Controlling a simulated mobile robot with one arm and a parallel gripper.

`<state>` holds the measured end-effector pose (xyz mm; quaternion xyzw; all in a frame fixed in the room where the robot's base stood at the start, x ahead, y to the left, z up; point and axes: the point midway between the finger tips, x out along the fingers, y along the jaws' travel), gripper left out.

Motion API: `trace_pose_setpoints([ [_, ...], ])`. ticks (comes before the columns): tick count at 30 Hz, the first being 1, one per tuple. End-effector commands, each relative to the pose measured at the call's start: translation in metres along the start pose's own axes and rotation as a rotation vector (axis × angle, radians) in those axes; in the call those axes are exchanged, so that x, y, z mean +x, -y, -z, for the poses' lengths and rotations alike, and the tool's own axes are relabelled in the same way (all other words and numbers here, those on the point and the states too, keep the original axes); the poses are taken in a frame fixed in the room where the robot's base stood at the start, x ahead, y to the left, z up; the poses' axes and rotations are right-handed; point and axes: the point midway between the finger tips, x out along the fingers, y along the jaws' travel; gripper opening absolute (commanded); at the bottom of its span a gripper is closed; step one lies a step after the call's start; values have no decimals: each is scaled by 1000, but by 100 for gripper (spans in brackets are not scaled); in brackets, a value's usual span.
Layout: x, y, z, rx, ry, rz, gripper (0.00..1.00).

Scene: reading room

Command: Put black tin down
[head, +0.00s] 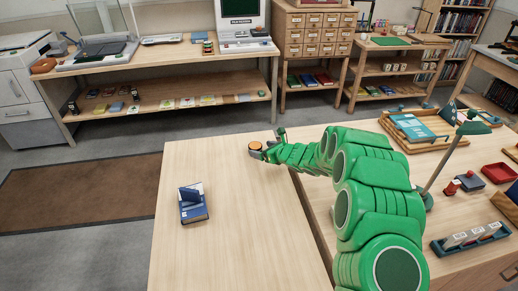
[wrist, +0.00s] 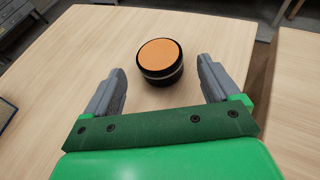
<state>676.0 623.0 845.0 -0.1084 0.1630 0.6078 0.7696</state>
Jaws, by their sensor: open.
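The black tin (wrist: 161,62) is round with an orange top and stands upright on the light wooden table (wrist: 215,28). In the head view the tin (head: 256,146) is near the table's far right corner. My gripper (wrist: 164,80) is open, with one grey finger on each side of the tin's near part. Gaps show between the fingers and the tin. In the head view my gripper (head: 268,151) is at the end of my green arm, which reaches in from the right; its fingers are small there.
A blue book-like object (head: 194,209) lies on the same table (head: 220,250), to the left. The table's middle is clear. A second table at right holds a wooden tray (head: 420,131), a red tray (head: 499,173) and a blue rack (head: 470,238). A narrow gap separates the tables.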

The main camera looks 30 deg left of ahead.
Motion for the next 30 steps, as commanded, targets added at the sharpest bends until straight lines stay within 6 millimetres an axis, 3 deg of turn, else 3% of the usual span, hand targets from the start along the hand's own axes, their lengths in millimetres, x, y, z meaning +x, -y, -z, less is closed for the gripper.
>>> trace_pose_setpoints([
  [15, -64, 1, -2, 1, 3, 2, 89],
  [21, -76, 0, -1, 1, 2, 0, 89],
  [30, -78, 0, -1, 0, 1, 0, 89],
])
